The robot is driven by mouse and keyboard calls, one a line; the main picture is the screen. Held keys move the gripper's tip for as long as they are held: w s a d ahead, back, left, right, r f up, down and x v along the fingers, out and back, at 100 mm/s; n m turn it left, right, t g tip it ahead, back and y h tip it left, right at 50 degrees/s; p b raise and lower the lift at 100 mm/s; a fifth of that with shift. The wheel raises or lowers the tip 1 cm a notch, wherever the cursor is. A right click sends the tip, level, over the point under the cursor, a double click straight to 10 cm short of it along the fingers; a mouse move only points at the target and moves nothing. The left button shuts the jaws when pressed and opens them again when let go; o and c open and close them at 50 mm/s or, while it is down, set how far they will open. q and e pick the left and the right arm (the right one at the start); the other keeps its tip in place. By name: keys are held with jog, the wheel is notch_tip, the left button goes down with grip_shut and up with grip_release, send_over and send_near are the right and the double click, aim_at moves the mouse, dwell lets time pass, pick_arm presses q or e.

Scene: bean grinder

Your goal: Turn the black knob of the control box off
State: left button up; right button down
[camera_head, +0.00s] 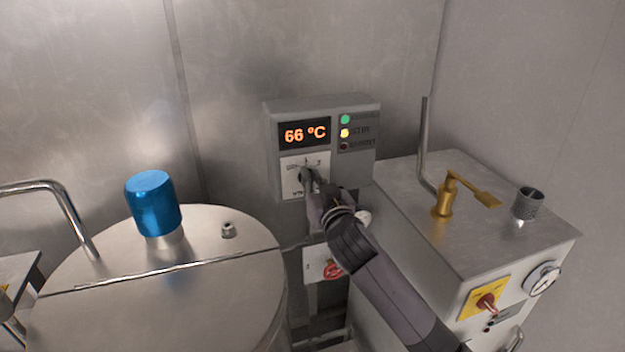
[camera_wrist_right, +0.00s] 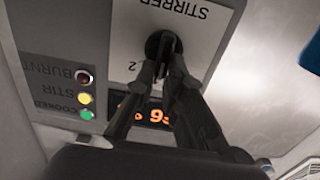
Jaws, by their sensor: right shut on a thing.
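The grey control box (camera_head: 355,165) is on the back wall, with an orange "66 °C" display (camera_head: 305,134) and a white knob panel (camera_head: 291,180) below it. In the wrist view the panel (camera_wrist_right: 205,55) reads "STIRRER". The black knob (camera_wrist_right: 160,42) shows there between my fingers; in the head view it is mostly hidden behind them. My right gripper (camera_head: 307,178) is at the knob, shut on it; its fingers also show in the wrist view (camera_wrist_right: 164,62). The exact knob pointer direction cannot be told. My left gripper is not in view.
A steel vat (camera_head: 150,300) with a blue cap (camera_head: 153,203) stands left. A steel machine (camera_head: 500,240) with a brass lever (camera_head: 445,195) and gauge (camera_head: 543,279) stands right. A red knob (camera_head: 332,270) is below the box. Green and yellow lamps (camera_head: 345,132) are lit.

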jog(key=shift+n, duration=0.3)
jog(key=shift+s+a+f+n+p, duration=0.1)
jog(key=shift+a+n+p, duration=0.15)
jog(key=shift+n, duration=1.15)
jog(key=shift+s+a+f+n+p, duration=0.15)
jog(key=shift+n+p, duration=0.25)
jog(key=shift+n, duration=1)
jog(key=shift+w+a+n+p, duration=0.1)
jog(key=shift+a+n+p, duration=0.15)
jog(key=shift+n, duration=1.15)
jog(key=c, duration=1.7)
grip_release()
jog(key=shift+o, duration=0.2)
jog(key=shift+s, duration=0.15)
